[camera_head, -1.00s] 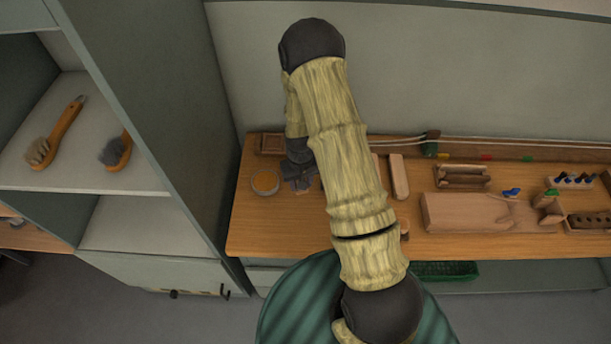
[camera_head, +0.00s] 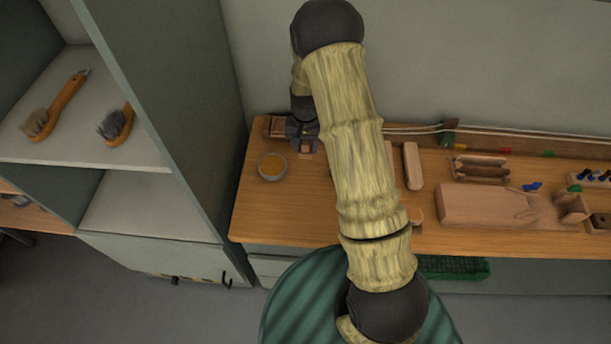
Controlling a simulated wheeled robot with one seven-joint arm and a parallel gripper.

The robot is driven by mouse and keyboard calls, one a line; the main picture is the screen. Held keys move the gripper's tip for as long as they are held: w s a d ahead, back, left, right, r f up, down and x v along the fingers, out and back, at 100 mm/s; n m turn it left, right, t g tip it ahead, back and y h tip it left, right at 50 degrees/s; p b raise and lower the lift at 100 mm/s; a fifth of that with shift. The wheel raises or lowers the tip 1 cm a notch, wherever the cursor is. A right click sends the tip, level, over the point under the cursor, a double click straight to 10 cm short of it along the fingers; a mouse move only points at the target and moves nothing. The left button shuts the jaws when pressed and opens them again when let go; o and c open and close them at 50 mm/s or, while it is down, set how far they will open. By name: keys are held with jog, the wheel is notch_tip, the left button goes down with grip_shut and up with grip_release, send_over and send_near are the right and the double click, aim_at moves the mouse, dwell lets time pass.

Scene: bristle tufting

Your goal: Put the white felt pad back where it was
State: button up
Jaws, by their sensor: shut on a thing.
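My gripper (camera_head: 304,142) is at the back left of the workbench, close beside a small wooden box (camera_head: 274,127) at the bench's left rear corner. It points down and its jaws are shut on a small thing. Only a small pale patch shows between the dark fingers, most likely the white felt pad, and its outline cannot be made out. Whether the held thing touches the box or the bench cannot be told. No other white pad shows on the bench.
A long wooden block (camera_head: 413,166) and a wooden board (camera_head: 484,205) lie to the right. A shelf unit with two brushes (camera_head: 54,106) stands left. The bench's front left is clear.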

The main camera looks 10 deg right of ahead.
jog(key=p, duration=0.2)
send_over(306, 172)
jog(key=shift+a+f, duration=0.1)
jog(key=shift+f, duration=2.75)
jog(key=shift+f, duration=0.1)
jog(key=shift+f+p, duration=0.3)
jog(key=shift+f, duration=1.7)
jog(key=shift+f, duration=0.2)
jog(key=o, duration=0.9)
jog(key=shift+r, duration=0.1)
jog(key=shift+o, duration=0.2)
